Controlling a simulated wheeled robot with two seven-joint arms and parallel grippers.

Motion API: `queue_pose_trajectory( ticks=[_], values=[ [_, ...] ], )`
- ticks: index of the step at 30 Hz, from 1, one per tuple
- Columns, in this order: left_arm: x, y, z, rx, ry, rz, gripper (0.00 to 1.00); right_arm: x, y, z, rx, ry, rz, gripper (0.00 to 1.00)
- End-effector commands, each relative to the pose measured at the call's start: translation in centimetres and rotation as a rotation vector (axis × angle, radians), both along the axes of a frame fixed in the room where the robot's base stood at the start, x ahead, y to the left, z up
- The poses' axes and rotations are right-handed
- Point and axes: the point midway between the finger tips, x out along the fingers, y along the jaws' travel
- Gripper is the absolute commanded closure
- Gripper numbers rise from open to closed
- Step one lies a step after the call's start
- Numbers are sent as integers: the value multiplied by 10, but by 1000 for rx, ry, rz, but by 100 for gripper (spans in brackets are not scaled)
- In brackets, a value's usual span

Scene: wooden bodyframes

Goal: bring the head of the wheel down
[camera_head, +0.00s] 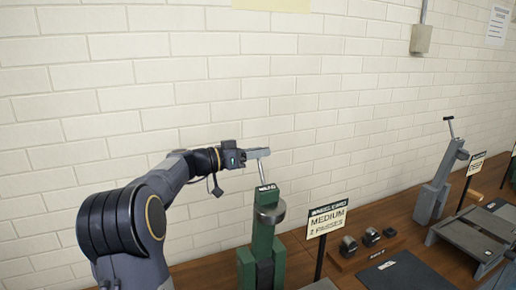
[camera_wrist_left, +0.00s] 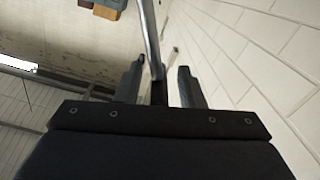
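A green machine (camera_head: 263,238) stands upright on the wooden bench, with a round grey wheel (camera_head: 270,212) on its upper part. A thin metal lever (camera_head: 262,168) rises from its top, leaning slightly. My left gripper (camera_head: 260,153) is at the upper end of this lever. In the left wrist view the lever (camera_wrist_left: 151,35) runs between the two fingers of my left gripper (camera_wrist_left: 160,85), which stand apart with gaps visible beside it. The lever's very end is hidden behind the gripper. My right gripper is not in view.
A white brick wall (camera_head: 120,90) is behind.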

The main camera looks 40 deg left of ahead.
Motion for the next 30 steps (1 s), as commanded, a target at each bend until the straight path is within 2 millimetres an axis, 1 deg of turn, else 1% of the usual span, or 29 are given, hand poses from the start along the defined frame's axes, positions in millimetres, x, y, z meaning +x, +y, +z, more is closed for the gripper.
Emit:
queue_pose_trajectory(
  ticks=[8,11,15,17,26,30],
  values=[
    [3,-2,-1,-1,0,0,65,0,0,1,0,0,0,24],
    [3,-2,-1,-1,0,0,75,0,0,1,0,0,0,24],
    [3,-2,-1,-1,0,0,94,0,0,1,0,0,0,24],
    [3,-1,-1,-1,1,1,100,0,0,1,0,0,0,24],
    [3,-2,-1,2,-1,1,100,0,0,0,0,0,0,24],
    [8,-7,-4,17,-7,0,100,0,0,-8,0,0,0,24]
  ],
)
